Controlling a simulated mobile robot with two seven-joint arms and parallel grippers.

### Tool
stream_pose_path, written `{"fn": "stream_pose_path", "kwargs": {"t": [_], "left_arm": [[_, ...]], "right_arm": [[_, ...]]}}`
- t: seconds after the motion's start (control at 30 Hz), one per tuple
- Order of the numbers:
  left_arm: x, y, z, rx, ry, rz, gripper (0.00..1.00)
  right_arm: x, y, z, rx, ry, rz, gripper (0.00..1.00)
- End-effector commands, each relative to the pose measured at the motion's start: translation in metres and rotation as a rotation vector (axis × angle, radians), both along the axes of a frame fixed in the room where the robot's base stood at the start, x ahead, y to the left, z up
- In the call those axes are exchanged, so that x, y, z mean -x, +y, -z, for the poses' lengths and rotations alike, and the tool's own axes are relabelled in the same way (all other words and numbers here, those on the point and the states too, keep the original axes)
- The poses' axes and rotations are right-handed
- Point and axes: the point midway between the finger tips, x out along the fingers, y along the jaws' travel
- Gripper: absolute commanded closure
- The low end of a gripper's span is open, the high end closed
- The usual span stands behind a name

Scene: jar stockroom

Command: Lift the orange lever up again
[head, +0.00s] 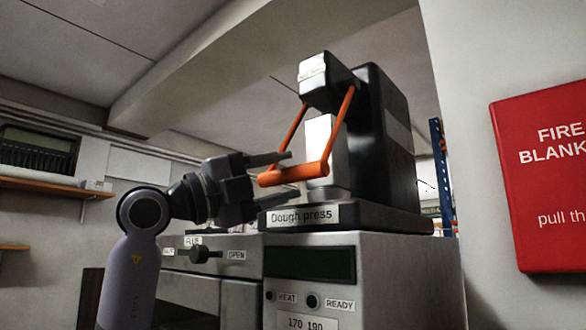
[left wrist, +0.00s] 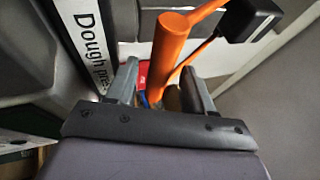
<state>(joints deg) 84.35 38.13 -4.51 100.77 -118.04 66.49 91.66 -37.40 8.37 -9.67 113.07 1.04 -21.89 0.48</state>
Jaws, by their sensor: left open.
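The orange lever (head: 294,174) is a U-shaped handle on the black dough press (head: 388,140). Its two side arms slope down from the press head to a thick crossbar, which hangs low in front of the press. My left gripper (head: 279,178) is open at the left end of the crossbar, one finger above it and one below. In the left wrist view the orange bar (left wrist: 168,48) shows between the two open fingers (left wrist: 160,84). I cannot tell whether either finger touches it. My right gripper is not in view.
The press stands on a grey cabinet (head: 400,280) with a dark display, knobs and labels. A red fire blanket box (head: 545,180) hangs on the right wall. Wooden shelves (head: 40,186) are at the far left. Open space lies above and left of the lever.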

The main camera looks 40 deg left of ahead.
Motion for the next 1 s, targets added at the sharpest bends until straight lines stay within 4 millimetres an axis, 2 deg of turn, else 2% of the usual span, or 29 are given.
{"fn": "stream_pose_path", "kwargs": {"t": [0.2,0.47,0.5,0.57,0.6,0.67,1.0], "left_arm": [[-0.017,-0.01,-0.008,0.0,-0.001,0.001,0.48],[-0.019,-0.011,-0.008,0.0,-0.001,0.0,0.48],[-0.019,-0.011,-0.008,0.0,-0.001,0.0,0.51],[-0.019,-0.011,-0.008,0.0,-0.001,0.0,0.71],[-0.019,-0.011,-0.007,0.0,-0.001,0.0,0.84],[-0.019,-0.011,-0.007,0.0,-0.001,0.0,1.0],[-0.018,-0.014,-0.01,-0.003,0.011,0.0,1.0]], "right_arm": [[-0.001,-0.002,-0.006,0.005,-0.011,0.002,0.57],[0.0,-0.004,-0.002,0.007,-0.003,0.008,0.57],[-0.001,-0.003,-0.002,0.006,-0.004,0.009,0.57],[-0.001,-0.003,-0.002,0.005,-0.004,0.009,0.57],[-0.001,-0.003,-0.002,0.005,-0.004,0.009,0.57],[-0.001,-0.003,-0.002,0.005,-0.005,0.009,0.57],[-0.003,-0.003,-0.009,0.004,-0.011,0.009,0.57]]}}
